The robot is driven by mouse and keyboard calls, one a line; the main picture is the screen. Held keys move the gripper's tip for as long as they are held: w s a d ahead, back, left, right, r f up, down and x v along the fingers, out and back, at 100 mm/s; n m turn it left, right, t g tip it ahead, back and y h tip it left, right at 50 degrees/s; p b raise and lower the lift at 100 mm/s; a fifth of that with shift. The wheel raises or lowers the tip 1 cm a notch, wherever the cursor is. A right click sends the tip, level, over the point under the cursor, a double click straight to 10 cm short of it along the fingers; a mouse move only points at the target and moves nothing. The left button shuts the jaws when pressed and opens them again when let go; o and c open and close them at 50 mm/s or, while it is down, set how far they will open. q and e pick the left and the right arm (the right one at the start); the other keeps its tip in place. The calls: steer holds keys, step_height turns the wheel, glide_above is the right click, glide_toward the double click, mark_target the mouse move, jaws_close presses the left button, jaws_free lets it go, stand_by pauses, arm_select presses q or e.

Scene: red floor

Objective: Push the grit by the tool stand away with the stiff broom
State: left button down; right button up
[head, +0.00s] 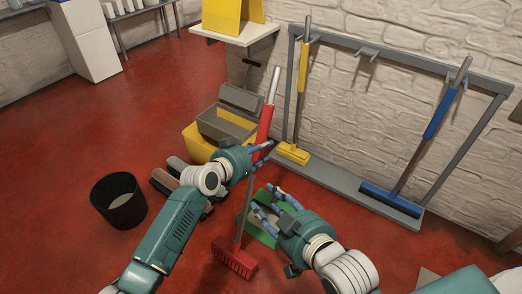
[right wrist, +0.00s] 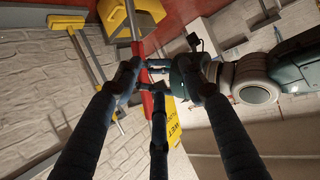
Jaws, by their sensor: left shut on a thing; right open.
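The red broom (head: 235,258) has its red head down on the floor, with its handle leaning up and right past a red sleeve (head: 265,124). My left gripper (head: 263,149) is shut on the broom handle; the right wrist view shows the handle (right wrist: 137,48) with the left gripper (right wrist: 151,76) at it. My right gripper (head: 262,202) is open and empty, low and right of the handle; its fingers (right wrist: 150,100) spread across the wrist view. The grey tool stand (head: 345,188) stands by the wall with a yellow broom (head: 293,153) and a blue broom (head: 390,199). I cannot make out grit.
A green object (head: 262,237) lies partly hidden under my right gripper. A yellow bucket with a grey wringer (head: 228,122) stands behind my left gripper, and a black bin (head: 119,206) at left. Brown objects (head: 172,187) lie between them. Red floor is open at far left.

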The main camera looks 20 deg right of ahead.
mark_target(262, 137)
arm_select(q)
step_height(262, 137, up, 3)
steer(key=shift+f+p, duration=0.15)
steer(key=shift+p, duration=0.8)
step_height(262, 137, up, 2)
steer(key=shift+r+p, duration=0.25)
steer(key=shift+p, duration=0.85)
steer(key=shift+r, duration=0.1)
arm_select(e)
steer(key=s+d+f+g+h, duration=0.1)
steer(key=s+d+f+g, duration=0.2)
steer(key=s, duration=0.5)
steer(key=s+d+f+g+h, duration=0.1)
steer(key=s+d+f+g, duration=0.2)
steer(key=s+f+g, duration=0.3)
steer(key=s+f, duration=0.1)
steer(key=s, duration=0.2)
steer(key=shift+f+m+h, duration=0.25)
steer(key=shift+m+h, duration=0.05)
arm_select(q)
steer(key=shift+a, duration=0.1)
arm_select(e)
steer(key=shift+s, duration=0.1)
